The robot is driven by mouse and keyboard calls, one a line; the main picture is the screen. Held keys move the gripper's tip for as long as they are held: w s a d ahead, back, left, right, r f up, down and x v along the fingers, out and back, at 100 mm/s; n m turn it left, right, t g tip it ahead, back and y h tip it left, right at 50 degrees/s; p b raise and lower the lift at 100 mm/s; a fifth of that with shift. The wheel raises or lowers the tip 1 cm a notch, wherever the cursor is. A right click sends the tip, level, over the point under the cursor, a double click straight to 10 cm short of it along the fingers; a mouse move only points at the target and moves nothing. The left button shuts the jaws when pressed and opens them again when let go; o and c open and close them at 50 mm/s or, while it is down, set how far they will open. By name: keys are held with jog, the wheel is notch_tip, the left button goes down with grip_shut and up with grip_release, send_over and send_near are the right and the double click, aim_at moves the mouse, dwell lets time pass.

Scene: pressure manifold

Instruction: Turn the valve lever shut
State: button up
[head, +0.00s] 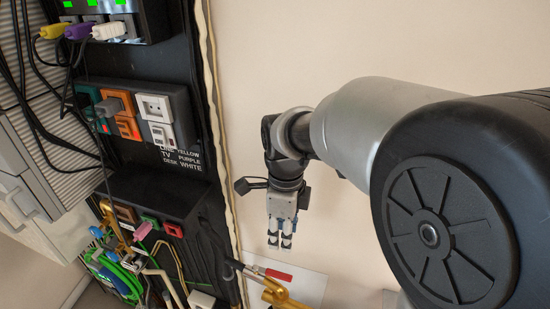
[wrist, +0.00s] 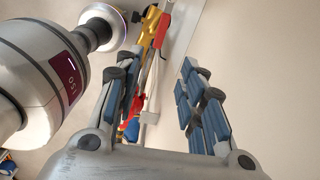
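The valve lever (head: 277,275) is a red handle at the bottom of the head view, beside a brass-coloured valve body (head: 280,295). In the wrist view the red lever (wrist: 162,32) shows near the top, next to the yellow valve body (wrist: 148,20). My gripper (head: 280,240) points down a little above the lever in the head view, apart from it. In the wrist view my gripper (wrist: 160,95) has its blue-padded fingers spread with a clear gap and nothing held. The lower part of the valve is cut off in the head view.
A black panel (head: 182,165) with sockets, plugs and hanging cables stands at left. Green hoses and brass fittings crowd its lower end (head: 120,270). A white plate (head: 305,285) lies behind the valve. The pale wall right of the panel is bare.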

aim_at(280, 275)
jog(key=shift+m, duration=0.4)
jog(key=f, duration=1.7)
jog(key=shift+w+a+f+b, duration=0.15)
jog(key=shift+w+a+b, duration=0.05)
jog(key=shift+b, duration=0.2)
jog(key=shift+c, duration=0.2)
grip_shut()
